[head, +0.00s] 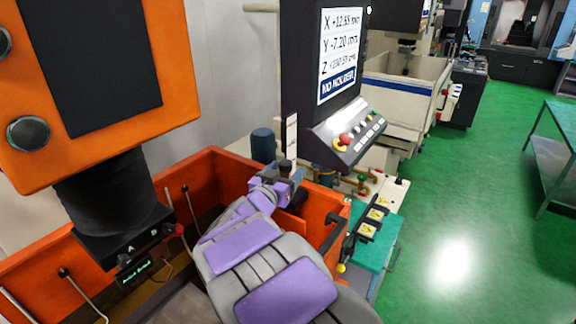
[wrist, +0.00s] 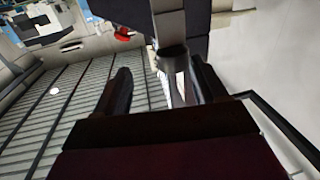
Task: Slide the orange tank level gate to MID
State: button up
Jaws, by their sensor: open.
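The orange tank (head: 215,165) stands around my arm, on the left and middle of the head view. My purple and grey arm reaches over it to its far right corner. My gripper (head: 284,178) is there, beside a dark upright knob (head: 286,165) with a narrow white plate (head: 291,135) behind it. In the wrist view my gripper (wrist: 163,85) is open, and a dark round-ended knob (wrist: 172,56) shows between or just beyond its fingers. Contact cannot be told. The level gate's plate and any MID mark are hidden or too small to read.
The black control console (head: 345,130) stands close behind my gripper. The orange machine head (head: 105,80) hangs at the left over the tank. A blue cylinder (head: 263,145) stands behind the tank wall.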

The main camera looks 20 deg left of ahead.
aim_at(282, 168)
jog(key=shift+w+d, duration=0.4)
jog(key=shift+w, duration=0.25)
jog(key=w+a, duration=0.1)
jog(key=w+a+f, duration=0.1)
jog(key=w, duration=0.1)
jog(key=shift+w+a, duration=0.25)
jog(key=shift+a, duration=0.35)
jog(key=shift+s+d+r, duration=0.25)
jog(key=shift+d+r, duration=0.05)
jog(key=shift+d, duration=0.2)
jog(key=shift+d+r, duration=0.1)
jog(key=shift+d, duration=0.5)
jog(key=shift+c, duration=1.6)
jog(key=shift+a+f, duration=0.2)
jog(key=shift+a, duration=0.3)
jog(key=c, duration=0.3)
jog(key=shift+r, duration=0.1)
grip_shut()
